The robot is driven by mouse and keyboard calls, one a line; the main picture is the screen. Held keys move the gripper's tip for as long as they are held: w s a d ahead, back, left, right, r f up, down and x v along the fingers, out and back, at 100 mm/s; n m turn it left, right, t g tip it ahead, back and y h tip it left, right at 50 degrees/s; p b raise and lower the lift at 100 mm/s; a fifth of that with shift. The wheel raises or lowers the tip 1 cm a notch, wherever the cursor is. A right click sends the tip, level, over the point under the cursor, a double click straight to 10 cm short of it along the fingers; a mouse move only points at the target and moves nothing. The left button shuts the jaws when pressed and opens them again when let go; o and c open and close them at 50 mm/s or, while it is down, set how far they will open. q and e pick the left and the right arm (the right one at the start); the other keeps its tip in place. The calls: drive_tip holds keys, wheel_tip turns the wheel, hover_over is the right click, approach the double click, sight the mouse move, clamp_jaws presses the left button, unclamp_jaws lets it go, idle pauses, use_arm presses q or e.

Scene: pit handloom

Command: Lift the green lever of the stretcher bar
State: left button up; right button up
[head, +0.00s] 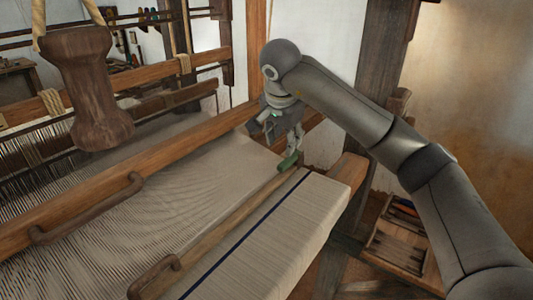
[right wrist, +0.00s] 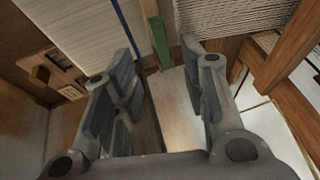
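The stretcher bar (head: 225,228) is a thin wooden bar lying across the pale cloth. Its green lever (head: 289,160) is at the bar's far end, near the cloth's far edge. My right gripper (head: 283,133) is just above the lever, pointing down. In the right wrist view the green lever (right wrist: 159,42) lies ahead, in line with the gap between the two fingers of my right gripper (right wrist: 160,65). The fingers are wide apart with nothing held between them. I cannot tell whether they touch the lever. My left gripper is not in view.
The cloth beam (head: 285,240) with a dark blue stripe lies in front of the bar. A long wooden beam (head: 150,160) with a curved handle (head: 85,215) crosses behind. A dark wooden weight (head: 88,85) hangs at left. A tool tray (head: 400,240) stands at right.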

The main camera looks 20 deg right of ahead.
drive_tip(key=p, duration=0.2)
hover_over(286, 162)
drive_tip(key=s+a, duration=0.1)
drive_tip(key=s, duration=0.1)
wheel_tip(286, 162, down, 6)
drive_tip(key=shift+s+a+r, duration=0.1)
drive_tip(key=shift+r, duration=0.15)
drive_tip(key=p+x, duration=0.1)
drive_tip(key=x, duration=0.1)
drive_tip(key=shift+w+f, duration=0.3)
drive_tip(key=shift+f, duration=0.05)
drive_tip(key=shift+w+f, duration=0.25)
drive_tip(key=shift+f, duration=0.5)
drive_tip(key=shift+c, duration=0.3)
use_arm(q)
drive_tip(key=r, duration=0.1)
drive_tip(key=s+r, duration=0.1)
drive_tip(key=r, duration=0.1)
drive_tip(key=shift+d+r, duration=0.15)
use_arm(e)
clamp_jaws()
